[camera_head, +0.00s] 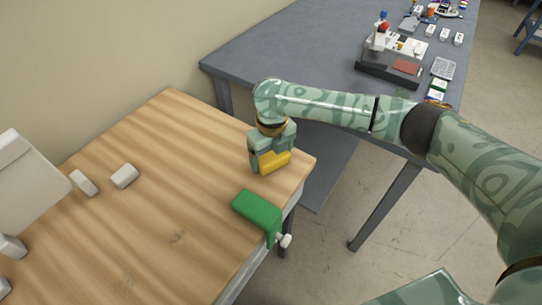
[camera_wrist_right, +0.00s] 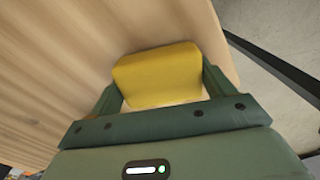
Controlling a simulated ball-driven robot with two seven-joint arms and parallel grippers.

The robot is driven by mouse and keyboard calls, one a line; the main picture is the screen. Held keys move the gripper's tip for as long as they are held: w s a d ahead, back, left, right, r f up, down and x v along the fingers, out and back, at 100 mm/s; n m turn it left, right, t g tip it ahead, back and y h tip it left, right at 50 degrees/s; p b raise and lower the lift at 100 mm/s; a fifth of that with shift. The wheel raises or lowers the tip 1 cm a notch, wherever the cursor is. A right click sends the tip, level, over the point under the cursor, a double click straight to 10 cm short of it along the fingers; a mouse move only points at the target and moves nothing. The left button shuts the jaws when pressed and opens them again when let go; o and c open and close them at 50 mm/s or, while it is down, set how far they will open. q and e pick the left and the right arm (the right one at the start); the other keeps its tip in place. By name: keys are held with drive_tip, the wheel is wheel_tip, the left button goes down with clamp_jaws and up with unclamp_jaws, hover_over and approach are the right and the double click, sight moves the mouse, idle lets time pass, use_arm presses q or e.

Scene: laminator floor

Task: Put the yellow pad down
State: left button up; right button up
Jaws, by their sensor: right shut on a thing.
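The yellow pad (camera_head: 275,161) is at the far right corner of the wooden table. My right gripper (camera_head: 268,165) is shut on it, with the fingers pointing down at the tabletop. In the right wrist view the yellow pad (camera_wrist_right: 157,76) sits between the two green fingers (camera_wrist_right: 160,95), with wood behind it. I cannot tell whether the pad touches the table. My left gripper is not in view.
A green clamp (camera_head: 258,212) sits on the wooden table's (camera_head: 150,210) right edge, near the pad. White blocks (camera_head: 124,176) lie at the left. The middle of the tabletop is clear. A grey table (camera_head: 290,60) with several items stands behind.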

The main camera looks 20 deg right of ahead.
sight(272, 154)
drive_tip(key=shift+s+f, duration=0.1)
drive_tip(key=o, duration=1)
drive_tip(key=shift+o, duration=0.2)
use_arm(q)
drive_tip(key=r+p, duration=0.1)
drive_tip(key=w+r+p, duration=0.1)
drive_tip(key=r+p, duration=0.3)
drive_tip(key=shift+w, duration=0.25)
use_arm(e)
wheel_tip(272, 154, up, 12)
drive_tip(key=shift+r, duration=0.2)
